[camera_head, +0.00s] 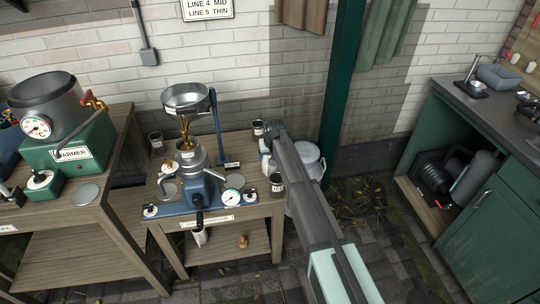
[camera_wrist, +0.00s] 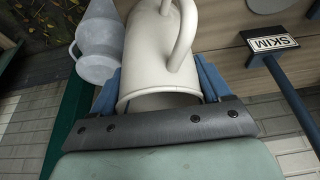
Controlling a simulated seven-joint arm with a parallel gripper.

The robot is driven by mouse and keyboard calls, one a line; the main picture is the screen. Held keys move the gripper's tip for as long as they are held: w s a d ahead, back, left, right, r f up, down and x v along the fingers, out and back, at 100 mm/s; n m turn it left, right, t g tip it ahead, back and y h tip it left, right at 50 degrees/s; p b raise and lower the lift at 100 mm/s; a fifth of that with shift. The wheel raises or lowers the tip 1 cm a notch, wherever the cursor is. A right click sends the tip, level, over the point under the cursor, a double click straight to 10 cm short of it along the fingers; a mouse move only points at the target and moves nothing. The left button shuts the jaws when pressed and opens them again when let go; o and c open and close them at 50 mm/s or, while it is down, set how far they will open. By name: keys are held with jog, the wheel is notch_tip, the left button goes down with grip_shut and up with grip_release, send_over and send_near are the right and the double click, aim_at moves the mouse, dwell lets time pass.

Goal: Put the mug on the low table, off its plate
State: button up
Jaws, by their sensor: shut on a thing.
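A cream mug (camera_wrist: 150,55) with a looped handle fills the middle of the wrist view. My gripper (camera_wrist: 160,82) is shut on it, with a blue finger on each side of its body. In the head view my gripper (camera_head: 266,147) is at the right side of the low wooden table (camera_head: 240,222), and my arm hides most of the mug there. I cannot tell whether the mug touches the table. A flat grey disc, perhaps a plate (camera_head: 168,189), lies at the left of the table; a round disc (camera_wrist: 268,4) also shows at the top of the wrist view.
A blue separator machine (camera_head: 200,190) with a bowl on top stands on the low table. Small dark jars (camera_head: 277,186) stand near its right edge. A pale can (camera_head: 308,156) is just right of the table, also in the wrist view (camera_wrist: 97,52). A green post (camera_head: 342,90) rises behind.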

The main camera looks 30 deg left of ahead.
jog(key=shift+f, duration=0.1)
jog(key=o, duration=1.4)
jog(key=v, duration=1.2)
